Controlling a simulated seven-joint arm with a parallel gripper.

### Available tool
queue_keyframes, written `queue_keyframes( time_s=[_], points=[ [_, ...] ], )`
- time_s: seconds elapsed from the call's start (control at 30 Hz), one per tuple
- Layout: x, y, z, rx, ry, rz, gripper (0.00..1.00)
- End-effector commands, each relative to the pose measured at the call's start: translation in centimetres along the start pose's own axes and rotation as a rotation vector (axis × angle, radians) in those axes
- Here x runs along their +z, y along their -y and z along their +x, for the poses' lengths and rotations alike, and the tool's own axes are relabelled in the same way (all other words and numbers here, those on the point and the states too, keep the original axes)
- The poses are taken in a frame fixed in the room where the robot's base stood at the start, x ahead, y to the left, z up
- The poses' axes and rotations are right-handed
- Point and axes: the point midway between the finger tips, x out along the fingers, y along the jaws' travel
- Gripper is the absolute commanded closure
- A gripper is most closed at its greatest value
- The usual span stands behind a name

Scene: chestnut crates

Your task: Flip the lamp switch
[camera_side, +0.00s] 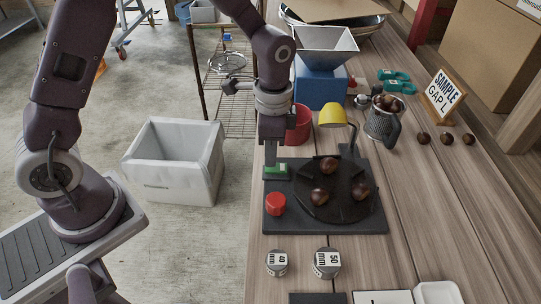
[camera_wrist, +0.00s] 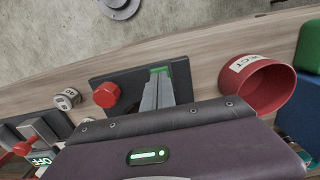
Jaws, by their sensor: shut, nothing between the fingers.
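A yellow lamp (camera_side: 332,116) on a bent stem stands at the back right of a dark board (camera_side: 350,224). A small green piece (camera_side: 280,172) sits at the board's back left; it also shows behind my fingers in the wrist view (camera_wrist: 161,67). I cannot tell whether it is the lamp switch, nor its position. My gripper (camera_side: 271,163) is shut and empty, pointing down, with its fingertips at or just above the green piece. I cannot tell whether they touch. In the wrist view the fingers (camera_wrist: 158,90) hide part of the board.
A red knob (camera_side: 275,204) and a dark round plate with chestnuts (camera_side: 320,196) are on the board. A red cup (camera_side: 298,125) and blue box (camera_side: 320,89) stand behind. Weights (camera_side: 326,262) stand in front. The wrist view shows an OFF sign (camera_wrist: 40,161) by a red-tipped lever (camera_wrist: 26,147).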

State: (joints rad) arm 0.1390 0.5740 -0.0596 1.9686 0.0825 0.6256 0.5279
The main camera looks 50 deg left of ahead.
Motion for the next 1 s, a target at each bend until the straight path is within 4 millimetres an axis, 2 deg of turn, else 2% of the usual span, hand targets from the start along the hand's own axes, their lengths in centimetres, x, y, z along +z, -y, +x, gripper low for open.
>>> queue_keyframes(
  time_s=[0.13, 0.53, 0.8, 1.0],
  points=[
    [0.0, 0.0, 0.9, 0.000, 0.000, 0.000, 1.00],
    [0.2, 0.0, 1.5, 0.001, 0.001, -0.001, 1.00],
    [0.2, 0.0, 1.6, 0.001, 0.003, 0.000, 1.00],
    [-0.6, 0.0, 1.4, 0.001, 0.000, 0.001, 1.00]
  ],
)
